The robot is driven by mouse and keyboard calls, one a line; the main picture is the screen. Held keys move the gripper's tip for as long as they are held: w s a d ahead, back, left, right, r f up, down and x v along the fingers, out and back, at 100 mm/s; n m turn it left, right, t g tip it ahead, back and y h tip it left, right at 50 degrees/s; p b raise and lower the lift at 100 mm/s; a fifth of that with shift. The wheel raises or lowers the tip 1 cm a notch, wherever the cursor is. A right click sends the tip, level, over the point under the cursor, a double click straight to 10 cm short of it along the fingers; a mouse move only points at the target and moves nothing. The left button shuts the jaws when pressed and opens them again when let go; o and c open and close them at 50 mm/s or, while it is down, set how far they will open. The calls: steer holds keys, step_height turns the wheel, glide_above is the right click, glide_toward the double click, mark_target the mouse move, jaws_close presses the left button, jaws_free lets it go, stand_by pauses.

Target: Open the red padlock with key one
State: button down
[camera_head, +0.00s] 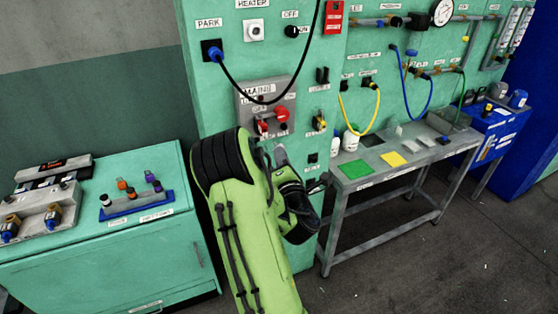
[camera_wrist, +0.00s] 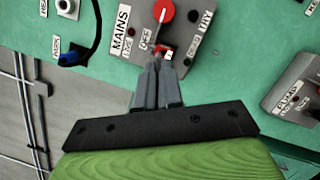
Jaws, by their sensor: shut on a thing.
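The red padlock (camera_wrist: 166,51) hangs below the red rotary switch (camera_wrist: 164,11) on the grey MAINS panel (camera_wrist: 190,25). In the head view the padlock (camera_head: 262,127) is small and sits just above my arm. My gripper (camera_wrist: 157,62) points up at the panel, with its fingertips right at the padlock's lower left. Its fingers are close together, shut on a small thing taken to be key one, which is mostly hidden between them. I cannot tell whether the key is in the lock or whether the shackle is open.
A PUMP box (camera_wrist: 296,92) is to the right in the wrist view. A metal bench (camera_head: 345,186) stands right of my arm, and a green cabinet (camera_head: 110,255) stands left.

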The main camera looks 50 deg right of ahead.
steer(key=w+d, duration=0.1)
steer(key=w, duration=0.1)
steer(key=w+d+p, duration=0.1)
steer(key=w, duration=0.1)
steer(key=shift+d, duration=0.2)
steer(key=shift+w+d+f+p, duration=0.1)
steer(key=shift+w+d+p, duration=0.25)
steer(key=shift+w, duration=0.2)
steer(key=shift+a, duration=0.1)
stand_by(1.2)
steer(key=shift+p+x, duration=0.55)
steer(key=shift+x, duration=0.65)
steer(key=c, duration=1.2)
jaws_free()
steer(key=shift+w+a+f, duration=0.1)
steer(key=shift+w+f, duration=0.05)
steer(key=shift+w, duration=0.1)
steer(key=shift+w, duration=0.1)
